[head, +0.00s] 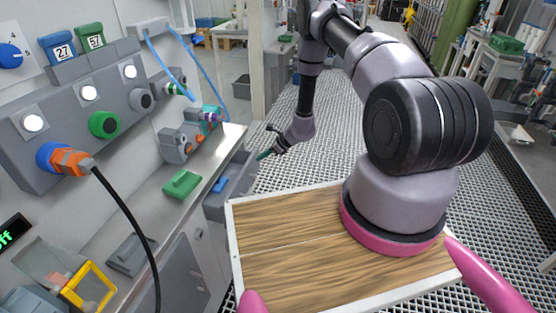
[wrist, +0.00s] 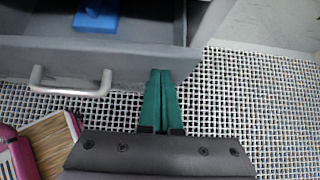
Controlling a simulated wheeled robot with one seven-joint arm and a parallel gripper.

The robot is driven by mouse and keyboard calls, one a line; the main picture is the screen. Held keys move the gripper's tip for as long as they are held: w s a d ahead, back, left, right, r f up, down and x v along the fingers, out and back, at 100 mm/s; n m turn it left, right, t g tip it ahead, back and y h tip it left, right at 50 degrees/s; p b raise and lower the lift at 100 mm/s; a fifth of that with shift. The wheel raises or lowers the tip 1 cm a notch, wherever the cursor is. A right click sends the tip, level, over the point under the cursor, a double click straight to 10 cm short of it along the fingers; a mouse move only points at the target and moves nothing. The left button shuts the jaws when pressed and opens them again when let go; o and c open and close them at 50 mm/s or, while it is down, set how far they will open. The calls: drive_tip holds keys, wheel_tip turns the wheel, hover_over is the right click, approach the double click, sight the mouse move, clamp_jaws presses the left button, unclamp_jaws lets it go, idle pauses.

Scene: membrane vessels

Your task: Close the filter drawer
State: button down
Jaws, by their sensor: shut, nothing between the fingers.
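The grey filter drawer (head: 238,179) stands open below the counter in the head view, and I see into it from above. In the wrist view its front panel (wrist: 110,58) crosses the upper left, with a pale bar handle (wrist: 70,88). A blue block (wrist: 97,16) lies inside the drawer; it also shows in the head view (head: 221,183). My gripper (wrist: 161,73) has its green fingers together and empty. The fingertips overlap the right end of the drawer front in the wrist view; I cannot tell whether they touch it. In the head view my gripper (head: 264,154) is just beyond the drawer.
The counter (head: 150,205) above the drawer carries a green block (head: 182,184) and grey fittings. A black cable with an orange plug (head: 70,161) hangs down at the left. The grating floor (head: 283,170) beside the drawer is clear.

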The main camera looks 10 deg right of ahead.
sight(248, 153)
drive_tip(key=w+a, duration=0.2)
drive_tip(key=a, duration=0.1)
drive_tip(key=w+a, duration=0.1)
drive_tip(key=a, duration=0.1)
drive_tip(key=shift+a, duration=0.25)
